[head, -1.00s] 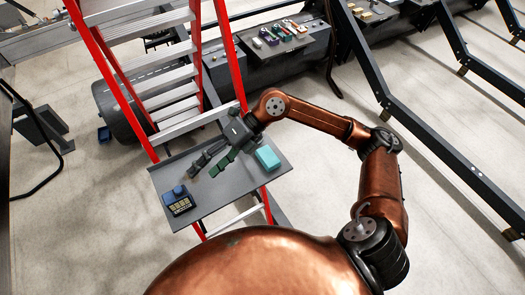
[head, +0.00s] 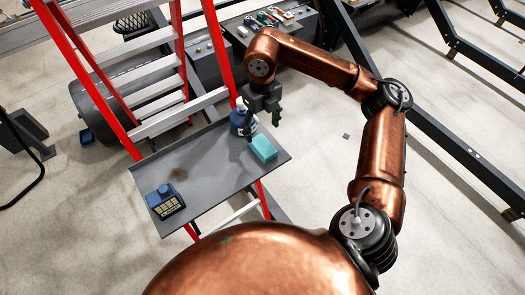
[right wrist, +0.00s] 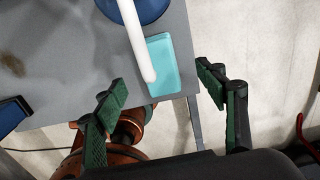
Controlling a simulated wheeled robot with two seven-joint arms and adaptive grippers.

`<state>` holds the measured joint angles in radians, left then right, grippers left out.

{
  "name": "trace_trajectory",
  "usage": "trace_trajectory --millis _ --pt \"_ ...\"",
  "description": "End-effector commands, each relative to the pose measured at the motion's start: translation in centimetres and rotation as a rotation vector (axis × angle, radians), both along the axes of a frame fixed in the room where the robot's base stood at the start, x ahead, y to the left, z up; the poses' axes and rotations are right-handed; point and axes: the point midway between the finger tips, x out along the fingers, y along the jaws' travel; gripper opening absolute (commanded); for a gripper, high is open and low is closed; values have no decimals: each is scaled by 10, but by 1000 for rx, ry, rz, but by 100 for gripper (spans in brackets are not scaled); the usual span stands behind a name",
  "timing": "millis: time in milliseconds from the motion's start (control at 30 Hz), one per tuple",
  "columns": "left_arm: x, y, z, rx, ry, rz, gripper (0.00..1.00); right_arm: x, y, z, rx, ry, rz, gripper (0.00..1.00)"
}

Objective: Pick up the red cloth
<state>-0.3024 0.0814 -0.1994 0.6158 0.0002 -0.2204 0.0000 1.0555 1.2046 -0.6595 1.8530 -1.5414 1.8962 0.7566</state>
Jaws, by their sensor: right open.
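I cannot make out a red cloth in either view. My right gripper (head: 263,128) is open and empty at the back right of the grey tray (head: 215,195). In the head view it is close to a teal sponge-like block (head: 263,149) and a blue bottle (head: 238,121). In the right wrist view the two green-padded fingers (right wrist: 163,92) are spread wide. The teal block (right wrist: 165,70) and the bottle's white spout (right wrist: 137,38) show beyond the gap between them. A thin red curved piece (right wrist: 302,135) shows at the right edge; I cannot tell what it is. My left gripper is out of view.
The tray is on a red-railed ladder (head: 95,75). A blue and black box with yellow keys (head: 165,201) is at its front left, near a brown stain (head: 178,174). Several tools (head: 268,18) lie on the float behind. The tray's middle is clear.

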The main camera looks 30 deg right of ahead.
Motion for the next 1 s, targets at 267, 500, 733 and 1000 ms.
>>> trace_trajectory --millis 267,500,733,1000 --pt "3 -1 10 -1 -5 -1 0 -3 0 -26 1 3 -1 65" --pt "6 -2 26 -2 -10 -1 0 -7 4 -59 2 3 -2 65" --pt "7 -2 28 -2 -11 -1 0 -6 4 -74 2 -1 -1 65" --pt "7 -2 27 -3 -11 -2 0 -6 4 -73 1 0 -1 57"
